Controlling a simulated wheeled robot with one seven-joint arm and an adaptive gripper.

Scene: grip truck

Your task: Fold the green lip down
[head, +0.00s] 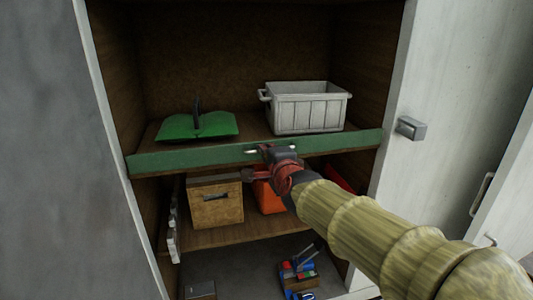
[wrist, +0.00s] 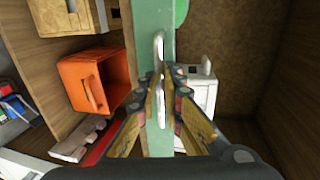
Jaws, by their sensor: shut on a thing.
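The green lip (head: 200,158) runs along the front edge of the upper shelf and stands upright. It also shows in the wrist view (wrist: 188,42), running top to bottom. My gripper (head: 266,158) is at the middle of the lip. In the wrist view its fingers (wrist: 162,82) are closed around the handle from both sides. The part of the handle between the fingertips is partly hidden.
On the upper shelf are a green dustpan-like thing (head: 195,125) and a grey crate (head: 308,110). Below are a wooden drawer box (head: 215,203), an orange bin (wrist: 82,78) and several small items. An open white door (head: 450,110) stands at the right.

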